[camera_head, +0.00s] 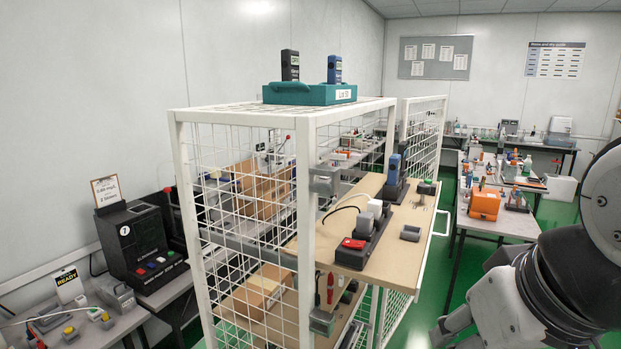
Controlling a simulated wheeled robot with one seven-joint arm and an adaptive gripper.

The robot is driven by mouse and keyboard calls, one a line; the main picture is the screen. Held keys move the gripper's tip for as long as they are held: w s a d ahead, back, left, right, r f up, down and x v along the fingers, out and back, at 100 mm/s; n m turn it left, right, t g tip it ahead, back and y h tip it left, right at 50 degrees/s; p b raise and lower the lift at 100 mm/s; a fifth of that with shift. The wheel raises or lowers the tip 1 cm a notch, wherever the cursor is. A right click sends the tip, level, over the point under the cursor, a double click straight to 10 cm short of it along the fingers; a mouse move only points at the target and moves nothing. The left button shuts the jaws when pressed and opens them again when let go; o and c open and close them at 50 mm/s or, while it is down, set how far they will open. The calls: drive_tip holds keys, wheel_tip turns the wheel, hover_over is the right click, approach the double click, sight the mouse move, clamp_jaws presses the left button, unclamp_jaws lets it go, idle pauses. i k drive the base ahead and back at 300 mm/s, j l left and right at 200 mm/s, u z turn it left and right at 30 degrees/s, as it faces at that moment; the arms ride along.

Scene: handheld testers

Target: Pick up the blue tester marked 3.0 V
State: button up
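Two handheld testers with blue bodies show. One blue tester (334,70) stands upright on the teal case on top of the white mesh rack. The other blue tester (393,169) stands upright in a dark holder on the wooden shelf. A black tester (290,66) stands beside the first on the teal case. Voltage marks are too small to read on any of them. My arm shows at the lower right, well apart from all the testers. Its grey end at the bottom edge is partly cut off, and its fingers cannot be made out.
The teal case (308,94) has a white label. The mesh rack's white posts (305,230) stand in front of the shelf's left side. The wooden shelf (415,220) also holds a dark device with a red part (353,244). Green floor lies right of the rack.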

sight(395, 161)
drive_tip(key=i+l+u, duration=0.15)
drive_tip(key=u, duration=0.15)
drive_tip(key=i+l+u, duration=0.25)
drive_tip(key=l, duration=0.15)
drive_tip(key=l+u, duration=0.3)
